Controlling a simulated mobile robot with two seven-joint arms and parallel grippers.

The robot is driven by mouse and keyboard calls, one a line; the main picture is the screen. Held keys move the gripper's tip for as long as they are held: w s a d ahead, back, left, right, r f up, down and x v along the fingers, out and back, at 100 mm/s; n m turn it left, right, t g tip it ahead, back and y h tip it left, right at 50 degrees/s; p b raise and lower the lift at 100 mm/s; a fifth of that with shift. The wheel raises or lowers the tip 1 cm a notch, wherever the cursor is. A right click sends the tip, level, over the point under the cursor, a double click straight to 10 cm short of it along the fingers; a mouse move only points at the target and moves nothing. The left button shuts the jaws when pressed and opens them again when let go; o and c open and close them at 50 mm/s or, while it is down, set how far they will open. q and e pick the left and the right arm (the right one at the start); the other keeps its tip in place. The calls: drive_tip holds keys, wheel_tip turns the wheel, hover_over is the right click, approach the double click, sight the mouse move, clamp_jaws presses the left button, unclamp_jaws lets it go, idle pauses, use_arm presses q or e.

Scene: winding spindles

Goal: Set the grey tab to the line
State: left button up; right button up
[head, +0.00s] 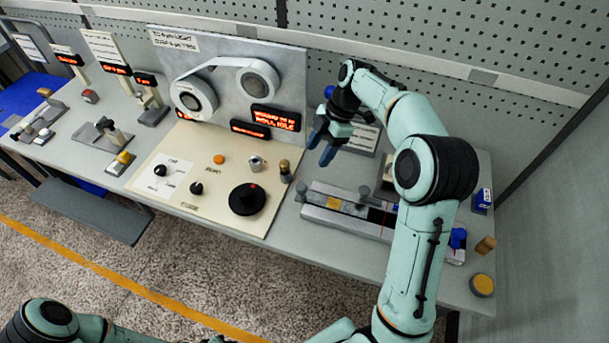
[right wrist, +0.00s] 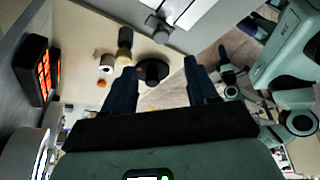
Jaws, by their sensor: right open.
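A long grey fixture (head: 325,216) lies on the right part of the bench, with a yellow patch and a thin red line on its top. A small grey knob-like piece (head: 364,192) stands on it and may be the grey tab; I cannot tell for sure. Part of a pale fixture with a grey knob (right wrist: 160,32) shows at the top of the right wrist view. My right gripper (head: 322,150) is open and empty, above and behind the fixture's left end, apart from it. It also shows in the right wrist view (right wrist: 160,75). My left gripper is not in view.
The winding panel with two reels (head: 259,80) stands at the back. A beige control plate (head: 222,180) with a large black knob (head: 247,198) lies left of the fixture. A yellow-topped cylinder (head: 482,285) and blue items stand at the right. My right forearm hides part of the fixture's right side.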

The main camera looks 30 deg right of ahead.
sight(304, 186)
drive_tip(key=x, duration=1.1)
drive_tip(key=shift+s+f+b, duration=0.1)
drive_tip(key=shift+s+b, duration=0.05)
drive_tip(key=shift+b, duration=0.25)
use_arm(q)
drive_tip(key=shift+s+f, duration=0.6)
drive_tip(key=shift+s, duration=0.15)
use_arm(e)
drive_tip(key=shift+a+f, duration=0.3)
drive_tip(key=shift+f, duration=0.3)
clamp_jaws()
drive_tip(key=shift+s+d, duration=0.15)
drive_tip(key=shift+d, duration=0.05)
drive_tip(key=s+d+b, duration=0.1)
drive_tip(key=s, duration=0.1)
drive_tip(key=s+d+b, duration=0.2)
drive_tip(key=shift+w, duration=0.25)
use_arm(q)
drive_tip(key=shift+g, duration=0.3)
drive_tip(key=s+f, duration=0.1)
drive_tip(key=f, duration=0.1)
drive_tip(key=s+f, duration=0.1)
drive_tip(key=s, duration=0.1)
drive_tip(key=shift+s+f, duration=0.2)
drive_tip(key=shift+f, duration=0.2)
use_arm(e)
unclamp_jaws()
drive_tip(key=shift+s, duration=0.15)
